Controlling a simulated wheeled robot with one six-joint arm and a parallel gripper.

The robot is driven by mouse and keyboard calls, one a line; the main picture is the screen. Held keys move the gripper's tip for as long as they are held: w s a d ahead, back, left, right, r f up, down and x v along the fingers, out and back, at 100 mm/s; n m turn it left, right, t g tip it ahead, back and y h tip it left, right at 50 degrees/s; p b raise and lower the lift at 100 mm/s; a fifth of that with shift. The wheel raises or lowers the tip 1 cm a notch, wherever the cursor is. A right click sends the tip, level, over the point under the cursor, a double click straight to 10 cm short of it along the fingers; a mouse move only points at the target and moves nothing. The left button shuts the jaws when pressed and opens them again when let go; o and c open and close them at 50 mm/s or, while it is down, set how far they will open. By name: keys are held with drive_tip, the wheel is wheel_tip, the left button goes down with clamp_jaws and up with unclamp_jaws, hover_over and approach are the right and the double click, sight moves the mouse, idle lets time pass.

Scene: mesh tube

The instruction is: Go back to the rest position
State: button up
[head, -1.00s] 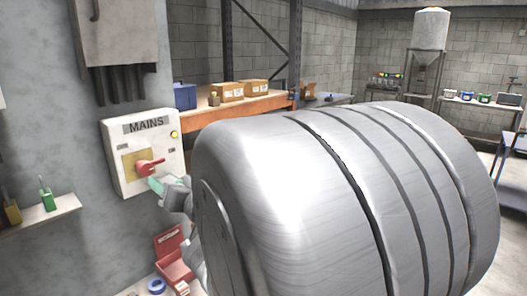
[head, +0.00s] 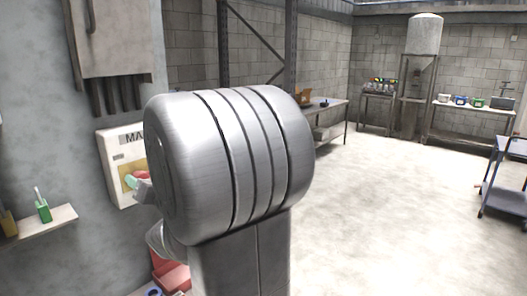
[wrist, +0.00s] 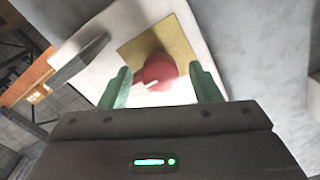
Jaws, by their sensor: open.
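My gripper (wrist: 161,86) is open in the wrist view, with two green fingers spread apart. A red rotary switch knob (wrist: 160,71) on a yellow plate (wrist: 181,40) shows between and beyond the fingertips. I cannot tell whether the fingers touch it. In the head view a green finger (head: 142,188) shows close to the white MAINS box (head: 124,197) on the wall. My large grey arm link hides the right part of that box and most of my gripper.
A grey cabinet (head: 112,40) with conduits hangs above the box. A small shelf (head: 40,222) with a green-handled item is at left. A red bin (head: 172,277) sits below. A blue trolley (head: 505,180) stands at far right. The floor (head: 385,215) between is clear.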

drive_tip(key=shift+s+d, duration=0.1)
drive_tip(key=s+d+n, duration=0.5)
drive_tip(key=s+d, duration=0.3)
drive_tip(key=d, duration=0.2)
drive_tip(key=shift+s+n+b, duration=0.2)
drive_tip(key=shift+n+b, duration=0.2)
drive_tip(key=shift+b, duration=0.05)
idle(2.4)
drive_tip(key=shift+f, duration=0.1)
